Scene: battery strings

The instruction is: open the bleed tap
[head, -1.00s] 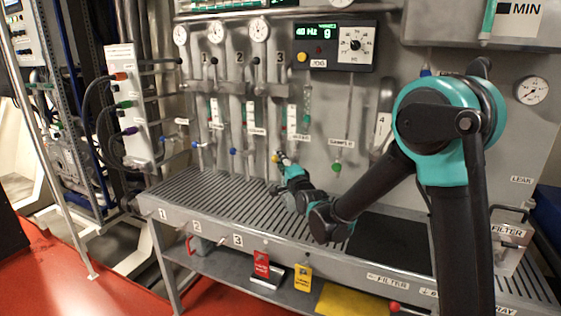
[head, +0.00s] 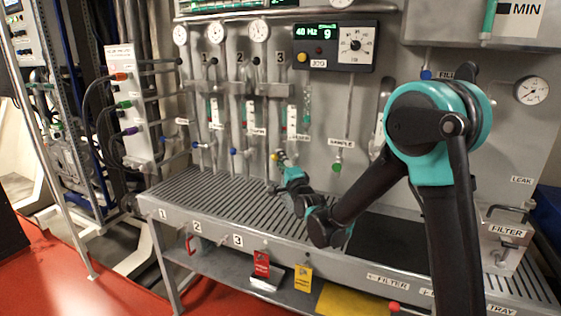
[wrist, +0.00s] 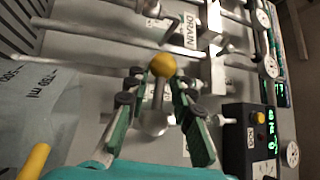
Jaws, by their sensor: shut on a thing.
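The bleed tap appears to be the small tap with a yellow ball-ended lever (wrist: 163,65) in the wrist view; its own label is not readable. Its yellow end also shows small in the head view (head: 274,158), on the back panel above the slatted bench. My gripper (wrist: 162,80) has its green fingers on either side of the lever, the tips close to the yellow ball, and is shut on it. In the head view my gripper (head: 281,158) reaches in low at the panel. The contact is too small to make out there.
A slatted bench (head: 190,187) runs below the panel. Several vertical pipes with gauges stand to the left. A display box (head: 335,47) is above. A DRAIN label (wrist: 188,30) and pipes lie close around the tap. A FILTER box (head: 507,231) is at the right.

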